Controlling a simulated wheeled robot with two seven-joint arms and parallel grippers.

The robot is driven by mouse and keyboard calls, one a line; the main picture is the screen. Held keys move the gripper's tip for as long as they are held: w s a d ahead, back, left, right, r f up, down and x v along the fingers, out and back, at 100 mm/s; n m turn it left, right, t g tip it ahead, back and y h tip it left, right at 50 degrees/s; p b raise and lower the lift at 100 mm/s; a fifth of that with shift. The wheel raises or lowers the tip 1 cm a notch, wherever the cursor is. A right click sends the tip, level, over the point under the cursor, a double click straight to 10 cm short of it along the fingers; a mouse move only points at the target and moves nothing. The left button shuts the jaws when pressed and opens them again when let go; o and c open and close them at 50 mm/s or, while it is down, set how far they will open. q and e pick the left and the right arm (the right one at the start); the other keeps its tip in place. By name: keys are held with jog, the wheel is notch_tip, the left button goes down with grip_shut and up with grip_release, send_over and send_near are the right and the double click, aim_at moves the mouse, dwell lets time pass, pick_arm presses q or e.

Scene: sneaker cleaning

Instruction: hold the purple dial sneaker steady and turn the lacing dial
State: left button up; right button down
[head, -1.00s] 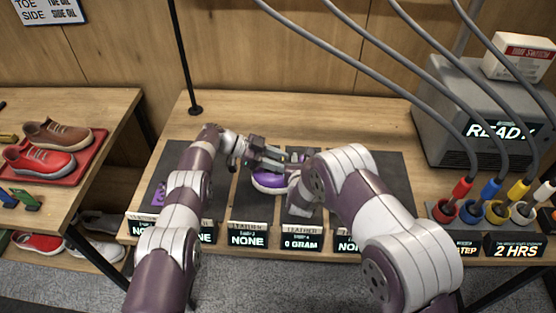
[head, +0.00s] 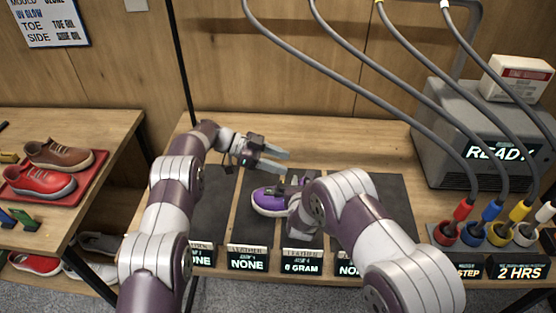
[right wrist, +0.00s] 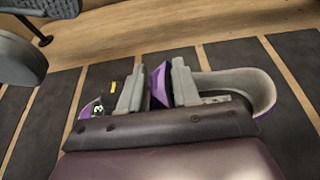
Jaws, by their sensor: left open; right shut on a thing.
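The purple sneaker (head: 268,203) with a white sole lies on a dark mat in the middle of the bench, partly hidden by my right arm. In the right wrist view its grey-lined collar (right wrist: 265,88) is at the right. My right gripper (right wrist: 157,82) is shut on the sneaker, with a purple part of it between the fingers. A small green lit mark (right wrist: 97,108) shows left of the fingers; I cannot tell the dial clearly. My left gripper (head: 286,161) is open and empty, behind and above the sneaker, apart from it.
Dark mats (head: 380,205) line the bench, with label displays (head: 247,263) along its front edge. A grey machine (head: 465,130) and coloured hose plugs (head: 463,211) stand at the right. A red tray (head: 88,172) with shoes is on the left table. The back of the bench is clear.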

jog(key=shift+s+f, duration=0.1)
pick_arm(q)
jog(key=shift+r, duration=0.25)
pick_arm(e)
jog(key=c, duration=0.7)
grip_release()
jog(key=shift+d, duration=0.1)
jog(key=shift+c, duration=0.2)
jog(key=v, duration=1.2)
pick_arm(q)
jog(key=shift+w, duration=0.1)
